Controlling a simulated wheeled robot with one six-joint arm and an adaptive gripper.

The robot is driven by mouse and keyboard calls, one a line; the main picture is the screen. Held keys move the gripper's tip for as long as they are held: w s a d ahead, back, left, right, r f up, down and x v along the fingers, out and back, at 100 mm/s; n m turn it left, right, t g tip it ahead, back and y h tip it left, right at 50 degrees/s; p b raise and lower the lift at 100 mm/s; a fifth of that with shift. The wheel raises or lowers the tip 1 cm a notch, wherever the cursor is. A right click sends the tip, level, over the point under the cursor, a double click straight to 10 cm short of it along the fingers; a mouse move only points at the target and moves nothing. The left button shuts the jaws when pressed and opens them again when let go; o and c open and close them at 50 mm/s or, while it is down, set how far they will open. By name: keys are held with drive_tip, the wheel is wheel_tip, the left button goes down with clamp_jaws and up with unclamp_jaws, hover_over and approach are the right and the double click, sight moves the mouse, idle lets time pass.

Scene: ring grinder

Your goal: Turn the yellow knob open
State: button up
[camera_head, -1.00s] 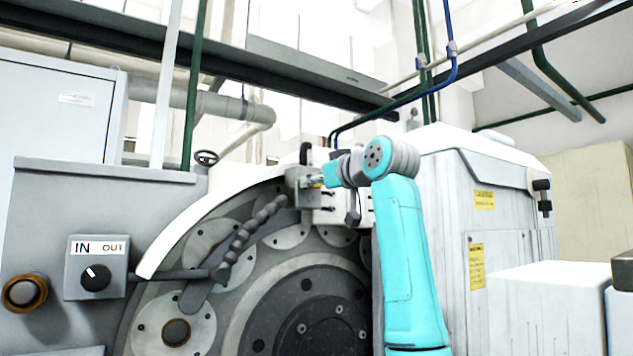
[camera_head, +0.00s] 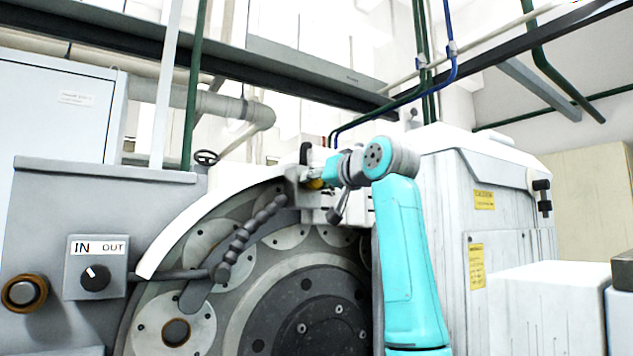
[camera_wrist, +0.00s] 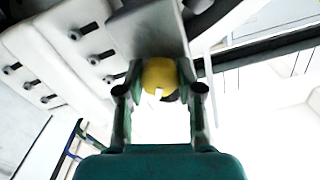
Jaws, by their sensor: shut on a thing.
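The yellow knob (camera_wrist: 159,76) is round, with a small white mark on its face. It sits against a grey block (camera_wrist: 150,32) on the machine. My gripper (camera_wrist: 160,84) has one finger on each side of the knob and is shut on it. In the head view a bit of the yellow knob (camera_head: 315,184) shows beside the grey block above the large wheel. My gripper there is small and partly hidden by my own wrist, so finger detail is unclear.
White plates with several dark bolts (camera_wrist: 90,30) lie left of the knob in the wrist view. A segmented grey hose (camera_head: 245,238) and the large dark wheel (camera_head: 305,310) are below the knob. A white cabinet (camera_head: 510,230) stands right of my arm.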

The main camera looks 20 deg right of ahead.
drive_tip(key=m, duration=0.4)
drive_tip(key=shift+m, duration=0.3)
drive_tip(key=m, duration=0.4)
drive_tip(key=shift+f+m, duration=0.1)
drive_tip(key=shift+m, duration=0.2)
drive_tip(key=m, duration=0.4)
drive_tip(key=shift+m, duration=2)
drive_tip(key=o, duration=1.2)
drive_tip(key=shift+d, duration=0.1)
